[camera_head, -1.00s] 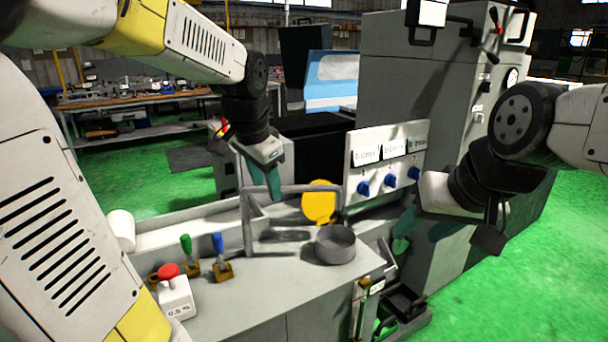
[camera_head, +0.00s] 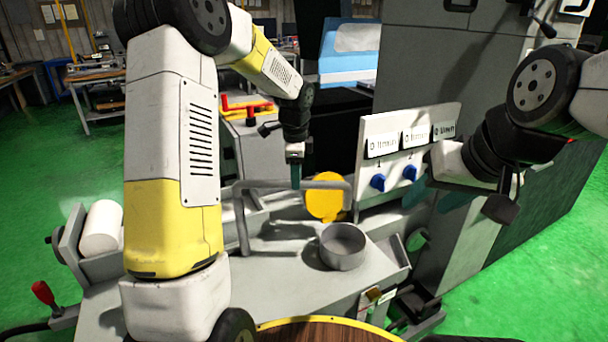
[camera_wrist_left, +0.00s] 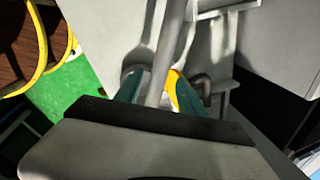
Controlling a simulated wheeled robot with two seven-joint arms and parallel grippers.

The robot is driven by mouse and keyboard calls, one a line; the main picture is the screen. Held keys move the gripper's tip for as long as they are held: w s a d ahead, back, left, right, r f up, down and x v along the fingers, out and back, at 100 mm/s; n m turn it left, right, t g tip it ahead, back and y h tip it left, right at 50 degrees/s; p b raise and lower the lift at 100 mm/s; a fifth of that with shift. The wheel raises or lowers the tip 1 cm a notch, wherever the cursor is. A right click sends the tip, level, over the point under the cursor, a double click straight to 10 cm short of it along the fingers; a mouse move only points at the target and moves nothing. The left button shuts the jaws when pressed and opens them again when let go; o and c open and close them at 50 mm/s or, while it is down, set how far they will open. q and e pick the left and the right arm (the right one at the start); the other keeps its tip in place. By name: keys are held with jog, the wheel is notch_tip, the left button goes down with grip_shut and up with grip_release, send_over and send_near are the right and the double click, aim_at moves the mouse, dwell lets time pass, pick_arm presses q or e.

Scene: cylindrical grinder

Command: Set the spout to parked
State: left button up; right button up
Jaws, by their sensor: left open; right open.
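The spout (camera_head: 262,186) is a grey bent pipe. It rises from the machine bed at the left, runs level to the right and turns down above a round grey cup (camera_head: 343,248). My left gripper (camera_head: 295,183) is open and points down at the level part of the pipe. In the left wrist view the pipe (camera_wrist_left: 168,45) runs between its two teal fingers (camera_wrist_left: 160,95). I cannot tell whether they touch it. My right gripper (camera_head: 436,197) is open and empty, in front of the switch panel.
A yellow disc (camera_head: 325,197) stands just behind the spout. The white panel (camera_head: 400,128) with blue knobs (camera_head: 378,182) is to the right. My left arm covers part of the bed. A red-handled lever (camera_head: 43,293) is at lower left.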

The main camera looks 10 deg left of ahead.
pick_arm(q)
jog(key=shift+w+f, duration=0.2)
jog(key=shift+f, duration=0.95)
grip_shut()
dwell(0.6)
